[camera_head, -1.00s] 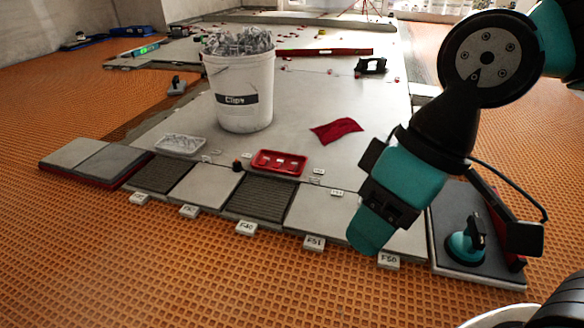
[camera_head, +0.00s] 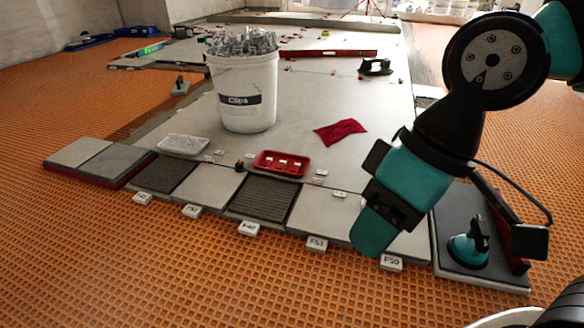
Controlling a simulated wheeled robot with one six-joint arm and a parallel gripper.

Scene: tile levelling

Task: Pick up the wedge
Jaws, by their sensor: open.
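A red tray (camera_head: 282,172) lies on the pale tiles at the middle, with several small pieces in it that may be wedges. They are too small to tell for sure. A small dark and orange piece (camera_head: 239,165) lies left of the tray. My gripper (camera_head: 376,230) hangs at the end of my arm, right of the tray and above the front tiles. Its jaws are open, with nothing seen between them. It is apart from the tray, and part of the tile row is hidden behind it.
A white bucket (camera_head: 246,100) of clips stands behind the tray. A white tray (camera_head: 184,144) lies to the left and a red cloth (camera_head: 340,130) to the right. A suction cup (camera_head: 468,248) sits on a dark tile at right. Small labelled blocks line the front edge.

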